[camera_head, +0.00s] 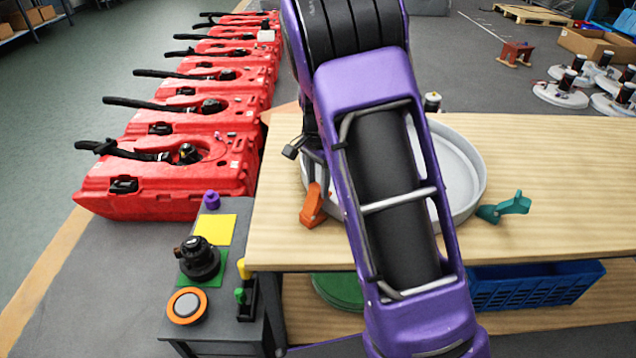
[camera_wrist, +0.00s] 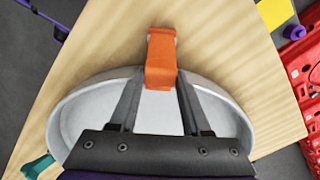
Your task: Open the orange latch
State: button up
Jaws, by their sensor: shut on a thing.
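The orange latch (camera_head: 312,208) is at the left side of the round grey-white tank lid (camera_head: 468,165) on the wooden table. In the wrist view the orange latch (camera_wrist: 161,55) stands at the rim of the tank lid (camera_wrist: 225,120), its far end reaching out over the tabletop. My gripper (camera_wrist: 160,82) has one finger on each side of the latch's near part and is shut on it. In the head view my arm hides most of my gripper and the middle of the lid. A teal latch (camera_head: 506,206) sits at the lid's right side.
A small grey stand (camera_head: 222,325) with a black knob, an orange-ringed button and coloured pieces is left of the table (camera_head: 560,150). Red tanks (camera_head: 165,185) line the floor behind it. A blue crate (camera_head: 535,285) is under the table. The tabletop's right side is clear.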

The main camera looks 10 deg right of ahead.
grip_shut()
dwell(0.9)
